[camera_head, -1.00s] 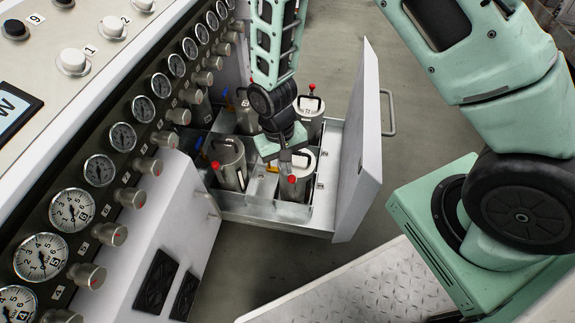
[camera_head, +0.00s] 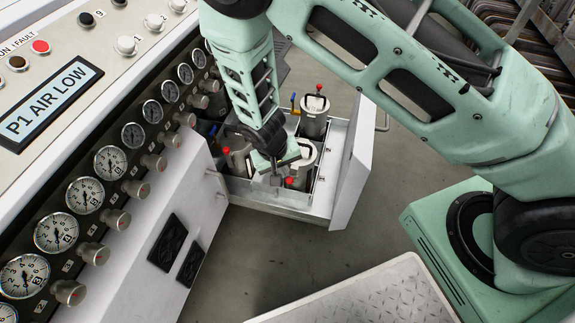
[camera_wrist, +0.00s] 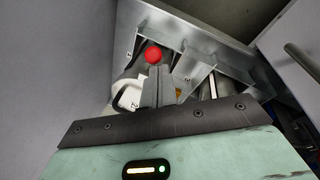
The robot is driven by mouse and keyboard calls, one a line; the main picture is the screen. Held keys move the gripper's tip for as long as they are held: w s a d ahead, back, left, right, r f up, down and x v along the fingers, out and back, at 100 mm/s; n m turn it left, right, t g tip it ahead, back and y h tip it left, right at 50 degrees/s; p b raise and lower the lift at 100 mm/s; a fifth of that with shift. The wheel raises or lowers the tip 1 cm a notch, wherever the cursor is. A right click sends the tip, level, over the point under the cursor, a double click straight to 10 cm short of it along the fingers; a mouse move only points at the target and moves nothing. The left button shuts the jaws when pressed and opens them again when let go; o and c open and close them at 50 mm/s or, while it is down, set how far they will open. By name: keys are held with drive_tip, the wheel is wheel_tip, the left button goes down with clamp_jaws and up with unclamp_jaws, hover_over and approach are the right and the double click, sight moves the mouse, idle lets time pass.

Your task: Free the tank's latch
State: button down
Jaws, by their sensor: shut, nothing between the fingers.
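Several grey metal tanks stand in the open drawer (camera_head: 278,208). The near tank (camera_head: 299,180) has a white top and a red knob (camera_head: 289,181) at its front. The same kind of red knob shows in the wrist view (camera_wrist: 154,54), at the tips of my fingers, beside a white handle (camera_wrist: 130,96). My gripper (camera_head: 276,179) points down over the front of the drawer and is shut with nothing held. In the wrist view its fingers (camera_wrist: 160,82) are together just below the red knob; I cannot tell whether they touch it. Parts of the tanks are hidden behind my arm.
The far tank (camera_head: 314,118) has a red knob, with a blue knob (camera_head: 293,98) nearby. The drawer front (camera_head: 353,175) stands at the right. A gauge panel (camera_head: 112,163) and a display (camera_head: 50,103) reading "P1 AIR LOW" are at left. The floor before the drawer is clear.

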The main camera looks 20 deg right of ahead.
drive_tip(key=s+a+f+t+h, duration=0.3)
drive_tip(key=s+t, duration=0.1)
drive_tip(key=shift+f+m, duration=0.3)
drive_tip(key=shift+f, duration=0.1)
drive_tip(key=shift+w+d, duration=0.15)
idle(0.4)
drive_tip(key=shift+w+d+f, duration=0.2)
drive_tip(key=shift+w+d, duration=0.15)
drive_tip(key=shift+w, duration=0.15)
